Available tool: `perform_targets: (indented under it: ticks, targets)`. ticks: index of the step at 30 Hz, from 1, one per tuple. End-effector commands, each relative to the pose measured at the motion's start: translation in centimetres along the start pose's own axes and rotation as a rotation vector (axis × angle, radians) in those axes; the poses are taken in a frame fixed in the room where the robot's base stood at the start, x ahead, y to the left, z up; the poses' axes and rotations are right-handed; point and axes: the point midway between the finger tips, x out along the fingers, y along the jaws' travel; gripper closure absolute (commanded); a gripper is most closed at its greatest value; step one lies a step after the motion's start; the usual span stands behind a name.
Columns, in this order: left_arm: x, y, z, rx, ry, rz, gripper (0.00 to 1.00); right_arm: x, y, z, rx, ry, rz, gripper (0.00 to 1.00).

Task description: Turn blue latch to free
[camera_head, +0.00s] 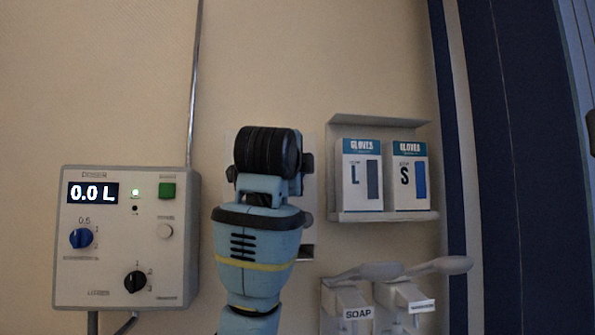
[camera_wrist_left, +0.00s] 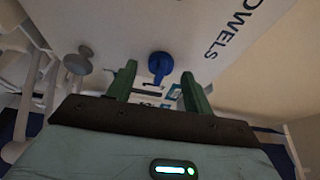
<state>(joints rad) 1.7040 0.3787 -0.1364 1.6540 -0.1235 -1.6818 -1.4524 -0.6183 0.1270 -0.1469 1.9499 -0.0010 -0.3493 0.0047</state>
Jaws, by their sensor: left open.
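The blue latch (camera_wrist_left: 160,64) shows in the left wrist view. It has a round hub and a short lever pointing down in that picture, on a pale panel (camera_wrist_left: 115,25) lettered "TOWELS". My left gripper (camera_wrist_left: 158,73) has two green fingers, open, one on each side of the latch lever in the picture. I cannot tell whether they touch it; nothing is visibly held. In the head view my left arm comes up from below and hides the latch and fingers. My right gripper is in neither view.
A grey control box (camera_head: 130,275) reading "0.0 L" hangs on the left, with a blue knob (camera_head: 82,238) and a black knob (camera_head: 135,281). Right of my arm are a glove-box shelf (camera_head: 385,216) and soap dispensers (camera_head: 350,300) with protruding levers. A vertical pipe (camera_head: 194,85) runs up the wall.

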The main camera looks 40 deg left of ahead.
Motion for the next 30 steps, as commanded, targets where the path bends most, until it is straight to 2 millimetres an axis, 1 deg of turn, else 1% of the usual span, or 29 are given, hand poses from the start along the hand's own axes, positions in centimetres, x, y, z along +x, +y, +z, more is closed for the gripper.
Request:
perform_targets:
  ticks: [3,10,11,18,21,30]
  targets:
    - [0.51,0.05,0.00,0.000,0.000,0.002,0.49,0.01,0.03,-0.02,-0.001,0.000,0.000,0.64]
    - [0.57,0.03,-0.01,0.000,0.000,0.001,0.49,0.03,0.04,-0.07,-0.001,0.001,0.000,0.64]
    - [0.57,0.03,-0.01,0.000,0.000,0.001,0.50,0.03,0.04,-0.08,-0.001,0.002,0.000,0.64]
    - [0.55,0.03,-0.01,0.000,0.000,0.001,0.81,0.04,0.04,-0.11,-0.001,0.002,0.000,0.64]
    - [0.55,0.04,-0.02,0.000,0.000,0.001,0.93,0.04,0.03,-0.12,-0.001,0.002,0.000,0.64]
    - [0.58,0.12,-0.03,-0.039,0.001,-0.015,0.93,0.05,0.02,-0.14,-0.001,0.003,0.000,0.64]
